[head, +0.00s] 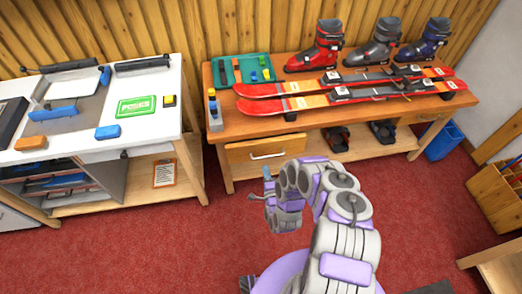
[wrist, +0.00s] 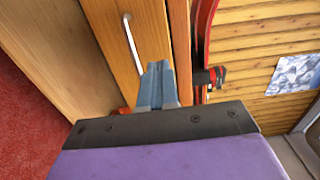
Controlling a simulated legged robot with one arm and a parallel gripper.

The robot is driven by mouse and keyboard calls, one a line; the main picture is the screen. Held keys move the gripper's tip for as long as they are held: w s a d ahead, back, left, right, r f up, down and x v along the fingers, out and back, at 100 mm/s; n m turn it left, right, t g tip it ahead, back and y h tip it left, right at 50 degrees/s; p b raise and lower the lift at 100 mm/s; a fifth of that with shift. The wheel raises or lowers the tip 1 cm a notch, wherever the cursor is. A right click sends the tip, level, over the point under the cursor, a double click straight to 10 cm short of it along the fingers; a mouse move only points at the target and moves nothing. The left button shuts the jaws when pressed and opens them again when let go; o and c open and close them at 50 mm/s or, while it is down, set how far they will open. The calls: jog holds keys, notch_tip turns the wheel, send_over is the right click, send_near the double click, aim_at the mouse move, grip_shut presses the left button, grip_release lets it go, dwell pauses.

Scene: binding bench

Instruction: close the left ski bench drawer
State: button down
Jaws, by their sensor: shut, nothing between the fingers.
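The ski bench (head: 222,127) is a wooden bench with a wide top. Its left drawer (head: 240,157) has a light wood front and a pale bar handle (head: 268,156). The front seems to stand out a little from under the top; how far is hard to tell. In the wrist view the drawer front (wrist: 150,20) and its handle (wrist: 131,45) show just beyond the fingers. My gripper (head: 267,172) is in front of the drawer near its handle, with shut, empty fingers (wrist: 157,68). Contact with the front cannot be told. My arm hides the drawer's lower right area.
Red skis (head: 345,92), several ski boots (head: 327,47) and a green tool tray (head: 242,69) rest on the bench. Bindings (head: 337,138) lie on its lower shelf. A white workbench (head: 185,125) stands left, a blue bin (head: 444,141) right. Red carpet (head: 150,240) in front is clear.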

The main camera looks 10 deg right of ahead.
aim_at(261, 145)
jog(key=w, duration=1.1)
jog(key=shift+w+d, duration=0.1)
jog(key=shift+d, duration=0.2)
jog(key=shift+w+a, duration=0.1)
